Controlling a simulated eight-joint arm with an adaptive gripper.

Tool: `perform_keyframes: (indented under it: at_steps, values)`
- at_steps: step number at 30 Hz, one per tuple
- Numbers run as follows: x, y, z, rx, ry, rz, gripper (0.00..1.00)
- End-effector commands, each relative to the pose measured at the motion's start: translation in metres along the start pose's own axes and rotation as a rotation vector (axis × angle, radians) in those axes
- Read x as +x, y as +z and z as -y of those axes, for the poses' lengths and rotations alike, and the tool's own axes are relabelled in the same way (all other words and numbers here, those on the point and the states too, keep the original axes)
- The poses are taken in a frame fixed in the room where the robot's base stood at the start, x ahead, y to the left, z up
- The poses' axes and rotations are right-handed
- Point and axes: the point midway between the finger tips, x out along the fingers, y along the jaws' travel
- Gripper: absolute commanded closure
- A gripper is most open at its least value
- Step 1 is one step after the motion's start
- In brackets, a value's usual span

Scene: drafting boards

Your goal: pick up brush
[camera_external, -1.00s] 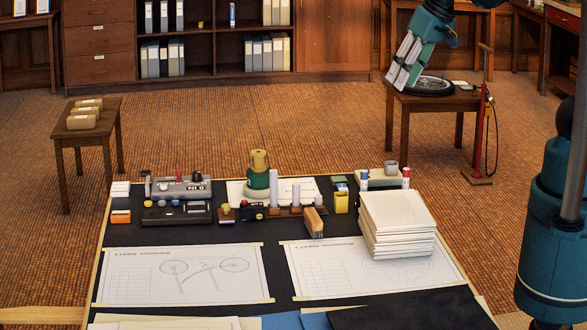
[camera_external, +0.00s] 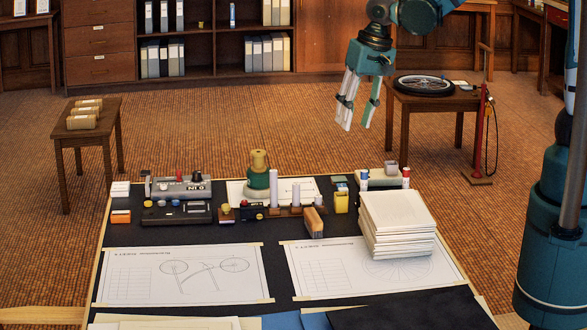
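The brush appears to be the small block with an orange-brown wooden body and a paler, greyish side (camera_external: 314,222). It lies on the dark drafting board (camera_external: 276,280), at the top edge of the right drawing sheet. My gripper (camera_external: 357,127) hangs in the air beyond the board's far edge, up and to the right of the brush in the picture. Its fingers point down and stand apart, with nothing between them. It is well clear of the brush.
A stack of white paper (camera_external: 397,222) stands right of the brush. A green-based object with a yellowish top (camera_external: 259,175) rises behind. The left drawing sheet (camera_external: 130,275) is clear.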

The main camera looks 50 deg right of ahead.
Motion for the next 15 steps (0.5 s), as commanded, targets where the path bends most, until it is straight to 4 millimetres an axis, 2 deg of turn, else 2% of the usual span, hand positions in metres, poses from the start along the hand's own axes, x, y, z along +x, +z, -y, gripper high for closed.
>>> perform_keyframes:
  at_steps: [15]
  values:
    - [0.088,0.020,0.061,0.121,0.076,0.083,0.65]
